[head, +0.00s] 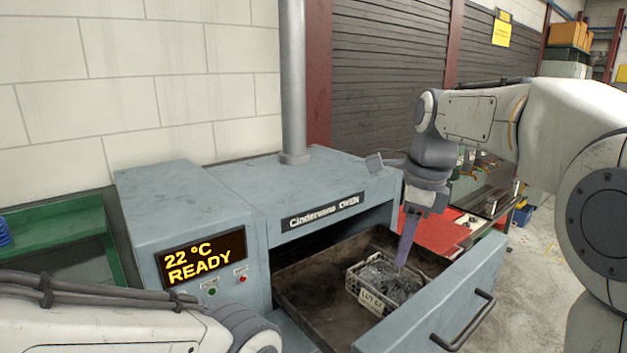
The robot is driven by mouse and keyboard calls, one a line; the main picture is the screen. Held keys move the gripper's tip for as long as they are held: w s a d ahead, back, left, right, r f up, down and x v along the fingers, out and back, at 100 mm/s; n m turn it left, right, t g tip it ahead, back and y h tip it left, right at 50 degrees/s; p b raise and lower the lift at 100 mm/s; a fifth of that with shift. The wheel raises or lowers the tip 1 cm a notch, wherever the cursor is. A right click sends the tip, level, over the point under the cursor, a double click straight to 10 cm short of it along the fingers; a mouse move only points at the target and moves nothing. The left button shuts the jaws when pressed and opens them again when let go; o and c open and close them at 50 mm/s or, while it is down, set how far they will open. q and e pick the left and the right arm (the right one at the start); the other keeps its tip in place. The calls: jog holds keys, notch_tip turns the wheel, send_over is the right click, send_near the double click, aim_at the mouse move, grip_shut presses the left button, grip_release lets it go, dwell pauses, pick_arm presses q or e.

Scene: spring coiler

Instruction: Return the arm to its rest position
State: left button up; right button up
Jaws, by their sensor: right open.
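My right arm comes in from the right, and its gripper (403,255) points down over the open oven drawer (312,290). Its fingers are open, seen nearly edge-on. The tips show just above or at a small grey crate (378,308) filled with metal pieces; I cannot tell whether they touch it. The crate sits in the drawer and has a label on its front. Part of my left arm shows at the lower left; its gripper is outside the view.
The blue-grey oven (320,180) has a display (203,258) reading "22 °C READY" and two buttons below it. The drawer front (440,300) with its dark handle (470,322) sticks out. A red-topped bench (438,236) stands behind the drawer. Open floor (535,262) lies at right.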

jog(key=s+a+f+n, duration=0.45)
jog(key=s+n, duration=0.35)
jog(key=n, duration=0.2)
jog(key=s+a+f+n+g, duration=0.1)
jog(key=s+a+f+n, duration=0.2)
jog(key=s+f+n, duration=0.45)
jog(key=s+a+f+n, duration=0.4)
jog(key=s+n, duration=0.5)
jog(key=n, duration=0.3)
notch_tip(320, 180, down, 10)
jog(key=b, duration=1)
jog(key=shift+s+d, duration=0.25)
jog(key=shift+s, duration=0.05)
jog(key=shift+f, duration=0.1)
